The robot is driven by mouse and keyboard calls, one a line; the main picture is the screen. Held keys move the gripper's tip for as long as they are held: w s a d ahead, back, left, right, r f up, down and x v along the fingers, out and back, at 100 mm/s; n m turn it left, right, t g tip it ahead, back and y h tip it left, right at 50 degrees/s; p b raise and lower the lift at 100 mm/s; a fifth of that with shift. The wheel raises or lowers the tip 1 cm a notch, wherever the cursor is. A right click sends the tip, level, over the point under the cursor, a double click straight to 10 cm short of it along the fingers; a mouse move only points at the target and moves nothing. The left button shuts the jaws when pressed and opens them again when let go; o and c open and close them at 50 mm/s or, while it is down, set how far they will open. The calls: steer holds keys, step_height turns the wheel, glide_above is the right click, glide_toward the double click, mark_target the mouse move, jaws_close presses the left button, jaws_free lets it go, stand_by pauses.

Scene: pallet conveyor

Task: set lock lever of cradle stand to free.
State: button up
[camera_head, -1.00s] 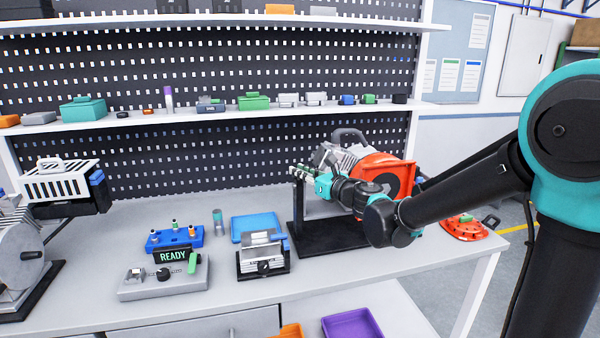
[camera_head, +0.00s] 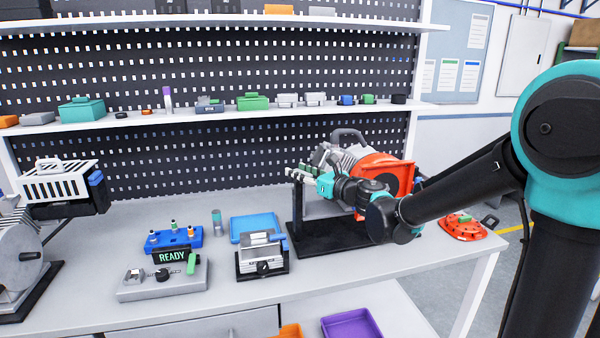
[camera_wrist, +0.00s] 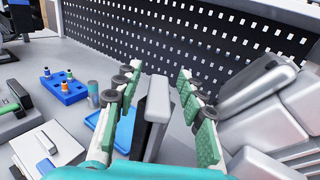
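The cradle stand has a dark base plate (camera_head: 325,240) and a dark upright post (camera_head: 298,215) at its left end. It carries a grey motor unit with a red housing (camera_head: 384,172). My gripper (camera_head: 303,173) is at the top of the post, left of the motor. In the wrist view its green-padded fingers (camera_wrist: 158,75) are spread, with an upright grey, dark-edged piece (camera_wrist: 154,108) between them and visible gaps on both sides. I cannot tell whether that piece is the post or the lock lever. No lever setting can be read.
A small grey vise-like fixture (camera_head: 262,258), a blue tray (camera_head: 255,226), a blue peg block (camera_head: 174,239) and a READY panel (camera_head: 174,256) are left of the stand. A red round part (camera_head: 466,228) lies at the bench's right. Pegboard and shelves stand behind.

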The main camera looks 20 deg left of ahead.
steer(key=v, duration=1.2)
steer(key=shift+f, duration=0.1)
